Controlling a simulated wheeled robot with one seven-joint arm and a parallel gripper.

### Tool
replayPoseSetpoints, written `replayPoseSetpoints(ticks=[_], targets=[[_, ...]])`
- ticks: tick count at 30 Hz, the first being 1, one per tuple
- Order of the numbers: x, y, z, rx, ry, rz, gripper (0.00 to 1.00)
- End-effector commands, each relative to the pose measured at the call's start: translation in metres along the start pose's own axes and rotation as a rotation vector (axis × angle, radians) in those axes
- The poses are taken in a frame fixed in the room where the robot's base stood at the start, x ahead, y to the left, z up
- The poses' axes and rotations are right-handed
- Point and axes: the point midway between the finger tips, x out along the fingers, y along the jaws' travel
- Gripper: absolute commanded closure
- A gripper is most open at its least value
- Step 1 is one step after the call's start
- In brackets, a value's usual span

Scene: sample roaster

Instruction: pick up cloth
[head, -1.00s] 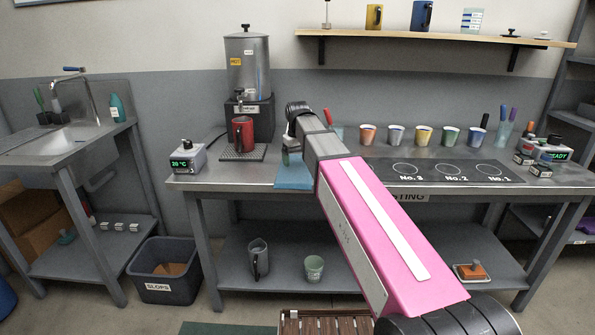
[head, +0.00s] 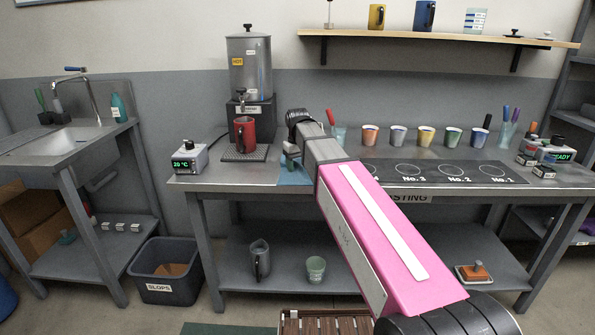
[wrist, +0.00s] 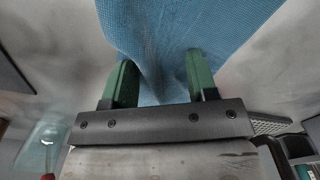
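The blue cloth (head: 293,178) shows in the head view at the front of the counter, left of the black numbered mat, partly hidden behind my arm. In the wrist view the cloth (wrist: 180,30) spreads wide beyond the fingers and narrows into folds between them. My gripper (wrist: 160,78) has two green fingers, one on each side of the gathered cloth, and is shut on it. In the head view my gripper (head: 290,160) is small and mostly hidden by my arm.
A red mug (head: 245,133) stands under the urn (head: 249,65), left of the cloth. A temperature box (head: 189,160) sits at the counter's left end. Several coloured cups (head: 398,136) stand in a row behind the black mat (head: 440,173).

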Motion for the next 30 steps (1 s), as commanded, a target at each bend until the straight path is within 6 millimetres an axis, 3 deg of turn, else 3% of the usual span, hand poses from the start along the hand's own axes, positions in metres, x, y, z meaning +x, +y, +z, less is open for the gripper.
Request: replayPoseSetpoints(ticks=[1,9,18,30], targets=[[0.000,0.000,0.000,0.000,-0.001,0.000,0.56],[0.000,0.000,0.000,0.000,-0.001,0.000,1.00],[-0.004,0.000,0.000,0.000,0.000,0.000,1.00],[-0.071,0.000,-0.001,0.000,0.002,0.000,1.00]])
